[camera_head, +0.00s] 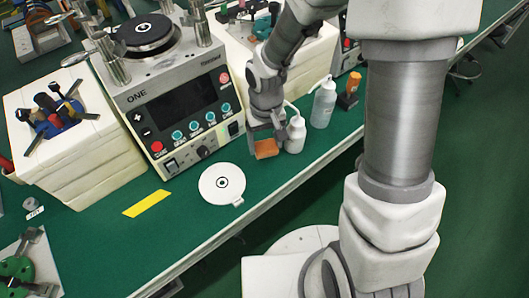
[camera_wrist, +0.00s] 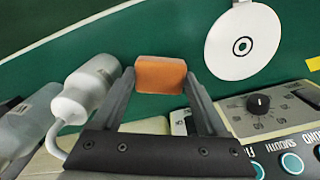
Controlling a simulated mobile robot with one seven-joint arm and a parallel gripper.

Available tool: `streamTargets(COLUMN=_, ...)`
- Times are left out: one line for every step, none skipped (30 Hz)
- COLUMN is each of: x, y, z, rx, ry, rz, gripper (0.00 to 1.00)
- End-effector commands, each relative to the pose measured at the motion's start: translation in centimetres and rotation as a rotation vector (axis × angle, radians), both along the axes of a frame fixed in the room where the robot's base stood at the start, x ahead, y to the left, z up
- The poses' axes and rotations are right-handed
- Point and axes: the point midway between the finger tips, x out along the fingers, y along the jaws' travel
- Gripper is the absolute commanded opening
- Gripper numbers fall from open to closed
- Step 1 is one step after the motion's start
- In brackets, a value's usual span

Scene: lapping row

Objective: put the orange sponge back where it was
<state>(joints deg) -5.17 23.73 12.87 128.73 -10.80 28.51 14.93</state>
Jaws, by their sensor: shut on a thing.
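The orange sponge (camera_head: 266,148) is a small block held at the end of my arm over the green bench, in front of the lapping machine. In the wrist view the sponge (camera_wrist: 160,74) sits between the two fingertips of my gripper (camera_wrist: 158,80), which is shut on it. The gripper's fingers also show in the head view (camera_head: 264,138), partly hidden by the wrist. I cannot tell whether the sponge touches the bench top.
A white bottle (camera_head: 295,134) stands close beside the sponge, with a clear bottle (camera_head: 323,104) further right. A white disc (camera_head: 222,183) and a yellow strip (camera_head: 147,203) lie on the bench (camera_head: 120,250). The lapping machine (camera_head: 175,100) stands behind. Bare bench lies around the disc.

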Motion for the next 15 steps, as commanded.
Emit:
streamTargets(x=0.1, y=0.3, z=-0.2, rx=0.000, ry=-0.001, rz=0.001, gripper=0.24)
streamTargets(x=0.1, y=0.3, z=-0.3, rx=0.000, ry=-0.001, rz=0.001, gripper=0.24)
streamTargets(x=0.1, y=0.4, z=-0.5, rx=0.000, ry=0.000, rz=0.001, gripper=0.24)
streamTargets(x=0.1, y=0.4, z=-0.8, rx=0.000, ry=0.001, rz=0.000, gripper=0.24)
streamTargets(x=0.1, y=0.4, z=-1.1, rx=0.000, ry=0.002, rz=0.000, gripper=0.24)
streamTargets(x=0.1, y=0.4, z=-1.7, rx=-0.001, ry=0.003, rz=0.000, gripper=0.24)
streamTargets(x=0.1, y=0.4, z=-2.2, rx=-0.001, ry=0.003, rz=0.000, gripper=0.24)
streamTargets(x=0.0, y=0.4, z=-2.7, rx=-0.001, ry=0.003, rz=0.000, gripper=0.24)
streamTargets(x=0.0, y=0.3, z=-3.4, rx=-0.001, ry=0.004, rz=0.001, gripper=0.24)
streamTargets(x=0.1, y=0.3, z=-3.8, rx=-0.001, ry=0.003, rz=0.001, gripper=0.24)
streamTargets(x=0.1, y=0.3, z=-4.1, rx=0.000, ry=0.002, rz=0.000, gripper=0.24)
streamTargets(x=0.1, y=0.3, z=-4.3, rx=0.000, ry=0.002, rz=-0.001, gripper=0.24)
streamTargets(x=0.1, y=0.3, z=-4.3, rx=0.000, ry=0.001, rz=-0.001, gripper=0.24)
streamTargets(x=0.1, y=0.3, z=-4.3, rx=0.000, ry=0.001, rz=-0.001, gripper=0.24)
streamTargets(x=0.1, y=0.3, z=-4.2, rx=0.000, ry=0.000, rz=-0.001, gripper=0.24)
